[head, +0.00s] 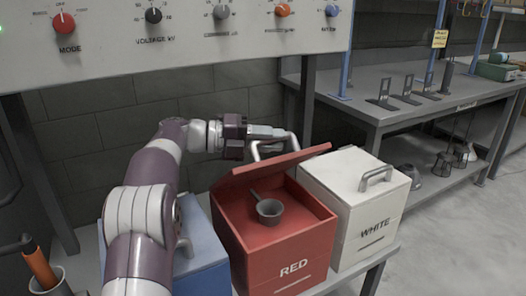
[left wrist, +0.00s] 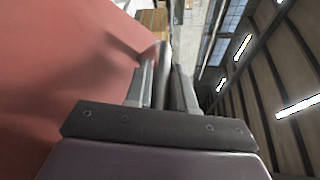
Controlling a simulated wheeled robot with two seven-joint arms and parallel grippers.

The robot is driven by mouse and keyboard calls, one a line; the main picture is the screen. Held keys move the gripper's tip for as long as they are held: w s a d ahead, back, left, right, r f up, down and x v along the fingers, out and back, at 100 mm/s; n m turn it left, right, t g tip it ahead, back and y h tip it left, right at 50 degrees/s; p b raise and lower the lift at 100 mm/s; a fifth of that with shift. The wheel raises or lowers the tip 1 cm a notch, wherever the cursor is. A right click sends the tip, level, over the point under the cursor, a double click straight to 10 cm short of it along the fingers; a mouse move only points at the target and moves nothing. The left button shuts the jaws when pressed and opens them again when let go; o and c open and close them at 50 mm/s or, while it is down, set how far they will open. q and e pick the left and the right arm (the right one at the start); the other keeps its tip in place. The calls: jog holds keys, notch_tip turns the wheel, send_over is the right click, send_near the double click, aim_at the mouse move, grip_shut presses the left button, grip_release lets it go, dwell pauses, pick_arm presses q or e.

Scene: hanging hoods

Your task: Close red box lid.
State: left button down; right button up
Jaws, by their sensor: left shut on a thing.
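The red box (head: 277,254) stands in the middle of the head view between a blue box and a white box. Its red lid (head: 268,167) is raised and tilted up at the back, so the inside shows. A grey ladle or cup with a handle (head: 269,209) lies inside. My left gripper (head: 283,136) is at the metal handle (head: 275,146) on top of the lid and is shut on it. In the left wrist view the red lid (left wrist: 60,70) fills the left side, and the fingers (left wrist: 162,85) close around the grey handle bar. My right gripper is not visible.
The white box (head: 352,206) stands closed on the right, close to the red box. The blue box (head: 201,258) is at the left, partly behind my left arm. A control panel (head: 180,25) with knobs hangs above. A grey workbench (head: 440,97) stands at the back right.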

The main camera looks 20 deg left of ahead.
pick_arm(q)
jog(key=s+d+f+m+y+b, duration=0.1)
jog(key=s+d+f+m+b, duration=0.1)
jog(key=f+b, duration=0.4)
jog(key=s+d+f+m+t+y+b, duration=0.1)
jog(key=f+b, duration=0.5)
jog(key=b, duration=0.6)
jog(key=s+d+m+y, duration=0.1)
jog(key=s+d+m, duration=0.1)
jog(key=d+m, duration=0.1)
jog(key=shift+f+y, duration=0.3)
jog(key=shift+f, duration=0.1)
jog(key=shift+s+d+f+b, duration=0.1)
jog(key=shift+f+b, duration=0.05)
jog(key=shift+b, duration=0.15)
jog(key=c, duration=1.1)
grip_release()
jog(key=shift+o, duration=0.2)
